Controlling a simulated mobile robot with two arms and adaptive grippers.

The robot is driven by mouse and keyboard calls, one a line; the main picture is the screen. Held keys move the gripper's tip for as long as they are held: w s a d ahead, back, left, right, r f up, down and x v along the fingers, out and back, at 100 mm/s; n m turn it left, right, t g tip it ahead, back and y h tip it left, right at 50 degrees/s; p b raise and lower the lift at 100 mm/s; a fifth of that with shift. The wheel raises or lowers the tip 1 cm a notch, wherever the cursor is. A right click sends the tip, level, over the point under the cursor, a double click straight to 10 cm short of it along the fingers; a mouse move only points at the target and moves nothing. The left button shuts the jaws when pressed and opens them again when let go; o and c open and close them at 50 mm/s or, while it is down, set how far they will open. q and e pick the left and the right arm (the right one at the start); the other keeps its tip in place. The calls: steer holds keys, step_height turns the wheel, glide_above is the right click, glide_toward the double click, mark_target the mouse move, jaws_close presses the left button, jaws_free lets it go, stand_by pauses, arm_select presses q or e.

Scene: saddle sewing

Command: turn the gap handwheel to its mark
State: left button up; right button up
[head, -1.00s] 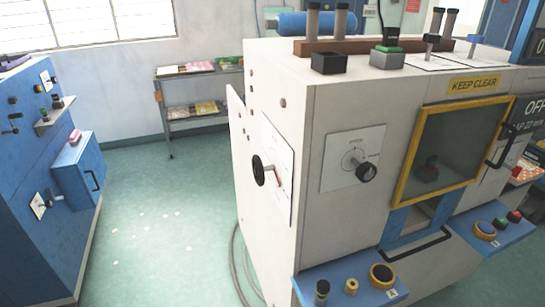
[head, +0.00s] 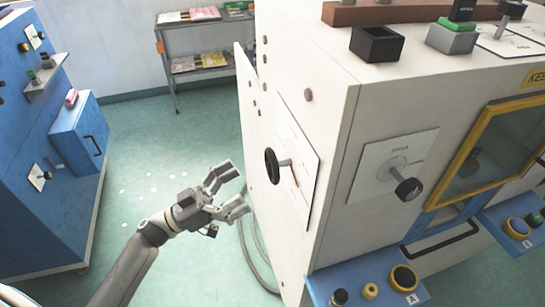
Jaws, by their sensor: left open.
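A black handwheel (head: 272,166) stands out from the left side of the white machine (head: 330,60). Behind it is a white plate (head: 301,155) with a red mark (head: 296,176) near its lower part. The wheel is seen nearly edge-on, so I cannot tell where it points against the mark. My left gripper (head: 238,188) is open and empty, to the left of and a little below the wheel in the picture, apart from it. My right gripper is not in view.
A black knob (head: 408,189) sits on the machine's front, above a blue button shelf (head: 345,287). Grey hoses (head: 255,255) run down by the machine's left side. A blue cabinet (head: 50,190) stands left, a shelf rack (head: 200,45) behind. The green floor between is clear.

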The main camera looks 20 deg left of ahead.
mark_target(267, 166)
arm_select(q)
steer(key=x, duration=0.2)
steer(key=p+x, duration=0.1)
steer(key=x, duration=0.1)
steer(key=shift+a+r, duration=0.15)
steer(key=shift+r, duration=0.05)
steer(key=p+x, duration=0.1)
steer(key=x, duration=0.2)
steer(key=shift+w+f+p, duration=0.1)
steer(key=shift+w+p, duration=0.25)
steer(key=shift+w, duration=0.05)
steer(key=shift+w+d, duration=0.15)
steer(key=shift+d, duration=0.4)
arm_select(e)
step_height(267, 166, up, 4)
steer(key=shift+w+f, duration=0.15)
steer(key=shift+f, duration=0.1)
arm_select(q)
steer(key=shift+w, duration=0.1)
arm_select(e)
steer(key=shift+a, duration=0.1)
arm_select(q)
steer(key=shift+c, duration=1)
steer(key=c, duration=0.8)
steer(key=shift+c, duration=0.2)
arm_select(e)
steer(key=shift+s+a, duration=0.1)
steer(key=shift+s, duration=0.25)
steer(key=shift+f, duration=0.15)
